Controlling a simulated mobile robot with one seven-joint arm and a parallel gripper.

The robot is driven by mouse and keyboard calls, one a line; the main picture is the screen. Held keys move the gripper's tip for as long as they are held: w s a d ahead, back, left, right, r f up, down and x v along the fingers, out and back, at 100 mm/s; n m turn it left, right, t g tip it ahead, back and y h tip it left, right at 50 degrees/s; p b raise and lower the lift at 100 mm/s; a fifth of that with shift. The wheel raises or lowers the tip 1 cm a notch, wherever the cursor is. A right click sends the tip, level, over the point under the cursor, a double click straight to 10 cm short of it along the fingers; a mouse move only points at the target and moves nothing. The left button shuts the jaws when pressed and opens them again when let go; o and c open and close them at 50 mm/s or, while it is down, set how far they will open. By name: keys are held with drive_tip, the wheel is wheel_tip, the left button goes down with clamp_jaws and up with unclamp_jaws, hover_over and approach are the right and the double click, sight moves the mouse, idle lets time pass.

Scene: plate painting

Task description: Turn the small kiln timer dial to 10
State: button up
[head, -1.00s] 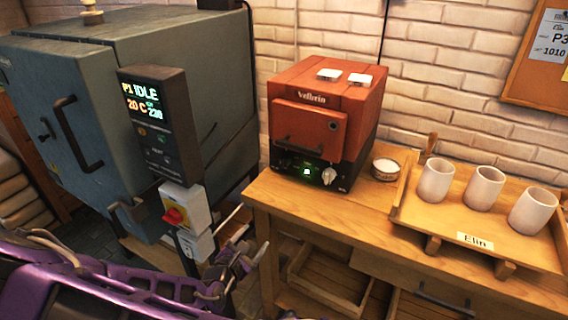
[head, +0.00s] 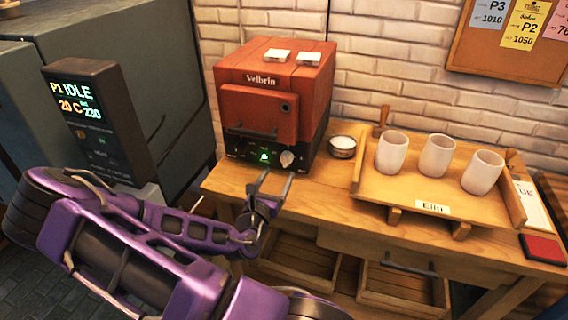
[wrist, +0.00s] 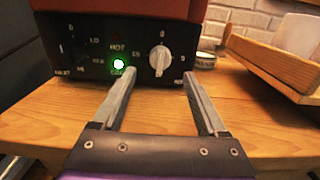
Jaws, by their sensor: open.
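The small red kiln (head: 270,95) labelled Velbrin stands on the wooden table, its black control panel (head: 243,150) facing me. A pale knob (head: 287,158) with a white pointer sits at the panel's right; in the wrist view this knob (wrist: 160,58) points about straight up, with small marks around it. A glowing green light (wrist: 118,64) is left of it. More marks ring a dark area at the panel's left; I cannot tell whether a knob is there. My gripper (head: 277,174) is open and empty, in front of and below the panel, apart from the knob. Its fingers (wrist: 157,76) point towards the panel.
A small round tin (head: 342,147) stands right of the kiln. A wooden tray (head: 368,184) with three white cups is further right. A large grey kiln and its display box (head: 95,125) are at left. The table strip before the panel is clear.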

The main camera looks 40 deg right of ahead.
sight(284, 163)
drive_tip(key=x, duration=0.6)
drive_tip(key=shift+w+d, duration=0.1)
clamp_jaws()
